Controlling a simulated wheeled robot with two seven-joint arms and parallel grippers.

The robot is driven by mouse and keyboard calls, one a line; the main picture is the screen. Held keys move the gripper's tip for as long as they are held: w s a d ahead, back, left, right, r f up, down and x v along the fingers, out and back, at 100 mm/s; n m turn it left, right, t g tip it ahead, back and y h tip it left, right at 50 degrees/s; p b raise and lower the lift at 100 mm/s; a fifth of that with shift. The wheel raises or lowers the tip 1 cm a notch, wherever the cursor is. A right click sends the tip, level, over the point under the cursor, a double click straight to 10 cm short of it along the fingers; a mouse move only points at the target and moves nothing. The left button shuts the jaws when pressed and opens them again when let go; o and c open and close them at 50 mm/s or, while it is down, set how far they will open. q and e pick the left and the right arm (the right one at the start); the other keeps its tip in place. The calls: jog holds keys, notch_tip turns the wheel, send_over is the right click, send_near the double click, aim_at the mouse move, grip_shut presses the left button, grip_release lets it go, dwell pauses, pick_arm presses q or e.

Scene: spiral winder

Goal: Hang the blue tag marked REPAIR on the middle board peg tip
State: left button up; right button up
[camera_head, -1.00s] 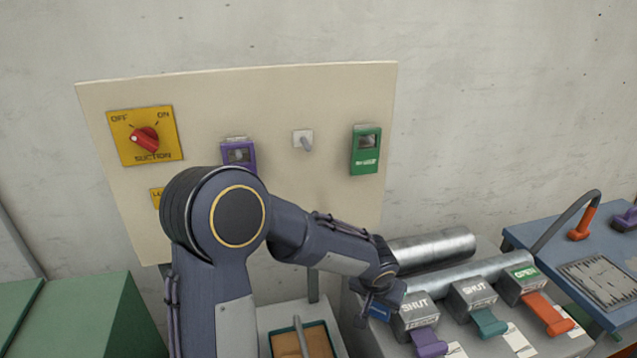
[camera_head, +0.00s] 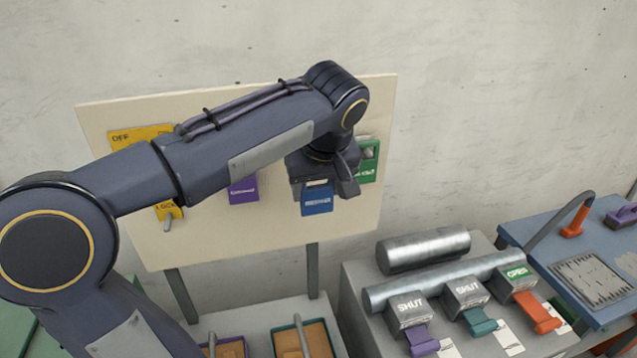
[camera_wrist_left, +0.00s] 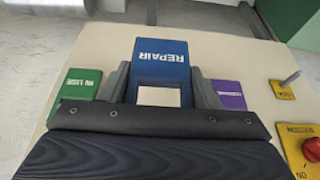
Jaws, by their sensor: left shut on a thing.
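The blue REPAIR tag (camera_head: 317,200) is in my left gripper (camera_head: 322,182), in front of the middle of the cream board (camera_head: 290,240). In the left wrist view the blue tag (camera_wrist_left: 162,60) sits between the two fingers of the gripper (camera_wrist_left: 160,88), with its lettering upside down. The fingers are shut on it. The middle board peg is hidden behind the gripper and arm, so I cannot tell whether the tag touches it. My right gripper is not in view.
A purple tag (camera_head: 243,189) hangs left of the gripper and a green tag (camera_head: 368,160) hangs close on its right. A yellow lock plate (camera_head: 167,211) with a peg is lower left. Below right are grey pipes (camera_head: 425,251) and several valve handles.

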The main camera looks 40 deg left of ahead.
pick_arm(q)
jog(key=shift+w+a+f+p, duration=0.15)
jog(key=shift+w+a+p, duration=0.15)
jog(key=shift+w+a, duration=0.7)
jog(key=shift+w+a+f+p, duration=0.1)
jog(key=shift+w+a+p, duration=0.15)
jog(key=shift+w+a, duration=0.75)
jog(key=shift+w+a+f+p, duration=0.25)
jog(key=shift+w+a, duration=0.4)
jog(key=shift+a, duration=0.65)
jog(key=shift+w+a+f, duration=0.4)
jog(key=shift+a, duration=0.1)
jog(key=o, duration=1.1)
jog(key=shift+c, duration=0.2)
